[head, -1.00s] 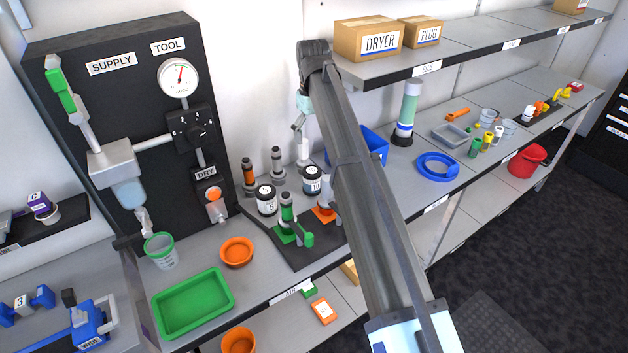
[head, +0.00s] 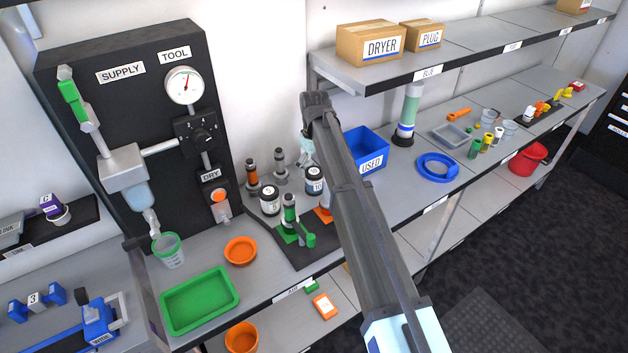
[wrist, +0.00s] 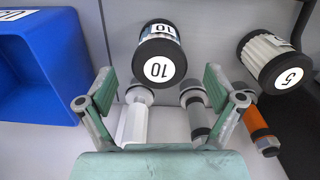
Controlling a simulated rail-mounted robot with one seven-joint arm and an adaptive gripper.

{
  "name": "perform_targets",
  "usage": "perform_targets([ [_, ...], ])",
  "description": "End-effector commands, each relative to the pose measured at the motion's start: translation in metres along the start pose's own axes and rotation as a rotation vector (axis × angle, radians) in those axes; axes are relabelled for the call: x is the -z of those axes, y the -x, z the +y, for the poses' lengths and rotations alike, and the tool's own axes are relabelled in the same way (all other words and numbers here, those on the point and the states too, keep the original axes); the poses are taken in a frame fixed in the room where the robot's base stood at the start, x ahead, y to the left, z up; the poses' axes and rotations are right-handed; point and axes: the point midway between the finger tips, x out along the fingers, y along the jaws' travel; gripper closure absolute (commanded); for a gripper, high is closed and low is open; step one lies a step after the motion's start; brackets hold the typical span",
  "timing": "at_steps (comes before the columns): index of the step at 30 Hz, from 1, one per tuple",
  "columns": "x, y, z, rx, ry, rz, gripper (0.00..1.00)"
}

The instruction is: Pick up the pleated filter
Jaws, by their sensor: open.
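Two short black-capped filter cartridges stand on the bench. The one marked 5 shows white ridged, pleated-looking sides in the wrist view (wrist: 268,50) and stands at the left in the head view (head: 269,200). The one marked 10 (wrist: 158,58) has a paler, blue-banded side; it also shows in the head view (head: 314,181). My gripper (wrist: 160,92) is open and empty, its green fingers apart, with the 10 cartridge just beyond the gap between them. The 5 cartridge lies to the right of the fingers. In the head view my arm partly hides the gripper (head: 307,148).
The blue USED bin (head: 368,150) stands close beside, at the left in the wrist view (wrist: 35,65). Upright grey, orange and green-handled fittings (head: 290,215) crowd around the cartridges. A shelf (head: 430,72) with boxes overhangs at the right. A green tray (head: 200,300) lies in front.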

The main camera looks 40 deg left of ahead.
Motion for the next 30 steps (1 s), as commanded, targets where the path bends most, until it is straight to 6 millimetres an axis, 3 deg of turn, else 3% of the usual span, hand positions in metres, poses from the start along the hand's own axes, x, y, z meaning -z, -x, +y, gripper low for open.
perform_targets([
  [12,0.002,-0.044,0.000,0.000,0.000,-0.001,0.08],
  [20,0.003,-0.049,0.001,0.000,0.000,0.000,0.08],
  [26,0.003,-0.049,0.001,0.000,0.000,0.000,0.75],
  [30,0.003,-0.049,0.001,0.000,0.000,0.000,0.75],
])
